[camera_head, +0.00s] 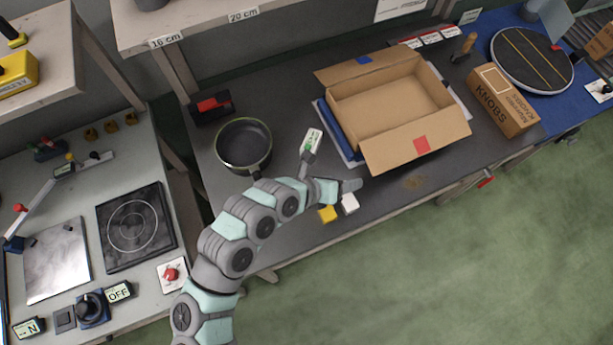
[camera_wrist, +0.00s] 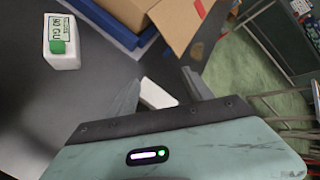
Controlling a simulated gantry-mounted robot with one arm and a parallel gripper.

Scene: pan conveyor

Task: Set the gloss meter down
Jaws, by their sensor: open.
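The gloss meter is a small white block with a green button and a label reading 90 GU. It stands on the dark bench top between the pan and the open carton in the head view (camera_head: 312,141), and at the upper left of the wrist view (camera_wrist: 62,45). My gripper (camera_head: 357,185) is off to the right of it and nearer the bench's front edge, not touching it. In the wrist view my gripper (camera_wrist: 160,92) has its two fingers apart. A white block (camera_wrist: 156,94) shows between the fingers; I cannot tell its distance from them.
A dark pan (camera_head: 243,146) stands left of the meter. An open carton (camera_head: 395,100) stands right of it. The white block (camera_head: 349,203) and a yellow block (camera_head: 327,213) lie near the front edge. A KNOBS box (camera_head: 503,100) and round turntable (camera_head: 532,60) are further right.

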